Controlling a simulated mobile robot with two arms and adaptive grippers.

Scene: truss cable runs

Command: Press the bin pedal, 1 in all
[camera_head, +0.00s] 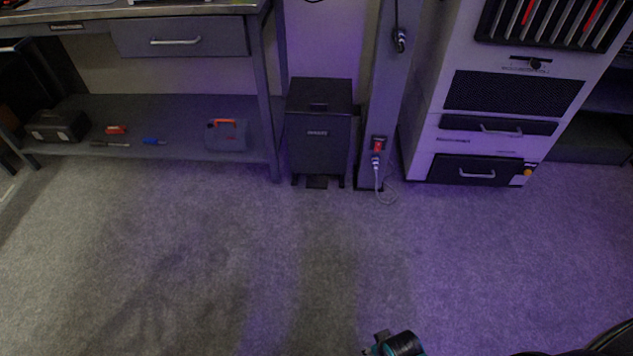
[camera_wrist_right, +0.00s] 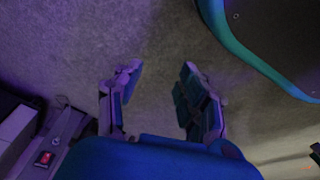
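A dark grey pedal bin (camera_head: 319,130) stands on the floor between the workbench and a grey post. Its lid is closed. The small black pedal (camera_head: 317,183) sticks out at the bottom front of the bin, just above the floor. A gripper or arm part, black and teal, shows at the bottom edge of the head view, well short of the bin; I cannot tell its fingers there. In the right wrist view my right gripper (camera_wrist_right: 158,92) has its two fingers apart with only floor between them. My left gripper is not recognisable in these frames.
A workbench (camera_head: 180,72) with a lower shelf holding tools stands left of the bin. A post (camera_head: 383,100) with a red switch and a loose cable (camera_head: 386,195) is right of it, then a white cabinet (camera_head: 490,120). The carpet floor (camera_head: 250,260) in front is clear.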

